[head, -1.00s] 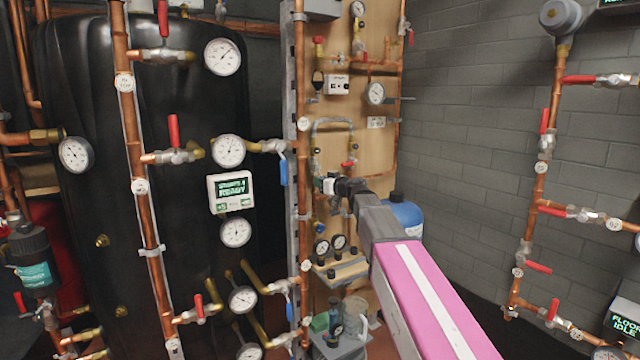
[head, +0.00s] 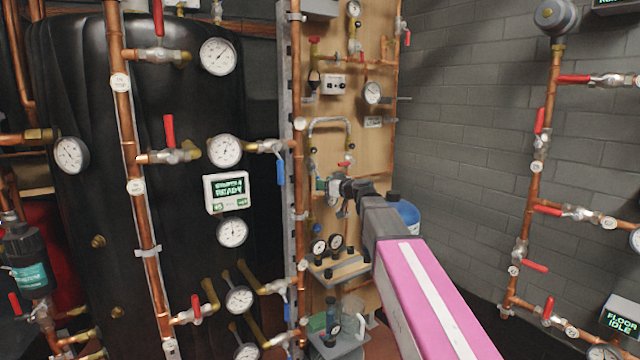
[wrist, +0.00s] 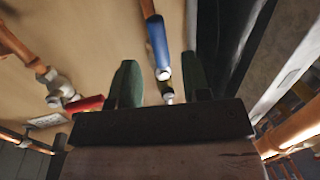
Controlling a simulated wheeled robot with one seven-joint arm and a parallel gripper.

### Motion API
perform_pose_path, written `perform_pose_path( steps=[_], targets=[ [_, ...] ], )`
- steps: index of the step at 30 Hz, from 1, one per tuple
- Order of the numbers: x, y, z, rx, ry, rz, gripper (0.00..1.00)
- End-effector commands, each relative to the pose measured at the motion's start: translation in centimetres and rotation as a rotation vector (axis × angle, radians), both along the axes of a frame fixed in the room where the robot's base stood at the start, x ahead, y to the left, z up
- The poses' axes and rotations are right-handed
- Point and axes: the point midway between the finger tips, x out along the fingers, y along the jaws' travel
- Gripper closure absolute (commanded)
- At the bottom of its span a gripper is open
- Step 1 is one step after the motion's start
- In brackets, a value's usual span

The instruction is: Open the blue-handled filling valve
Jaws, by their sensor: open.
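The blue handle (wrist: 157,42) of a valve shows in the wrist view, a long lever in front of the tan board. Its brass and silver valve body (wrist: 165,84) lies below it. My gripper (wrist: 161,76) is open, with one green finger to each side of the valve body and nothing visibly clamped. The handle extends up past the fingertips. In the head view my gripper (head: 329,187) is at the wooden board (head: 376,152), and I cannot clearly make out this blue handle there.
A red handle (wrist: 85,103) and copper pipe lie left of the fingers in the wrist view. In the head view, two gauges (head: 327,245) sit below my gripper, a blue vessel (head: 404,214) stands behind my arm, and a copper pipe (head: 301,150) runs along the board's left edge.

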Motion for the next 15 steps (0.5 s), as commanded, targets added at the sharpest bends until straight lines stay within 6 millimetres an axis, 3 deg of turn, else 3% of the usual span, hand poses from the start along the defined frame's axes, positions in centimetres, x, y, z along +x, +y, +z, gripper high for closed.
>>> perform_pose_path(
  steps=[6,15],
  targets=[
    [-3.3,-3.1,0.1,-0.001,-0.001,-0.003,0.57],
    [-4.7,-4.8,0.3,-0.001,-0.001,-0.001,0.57]
  ],
)
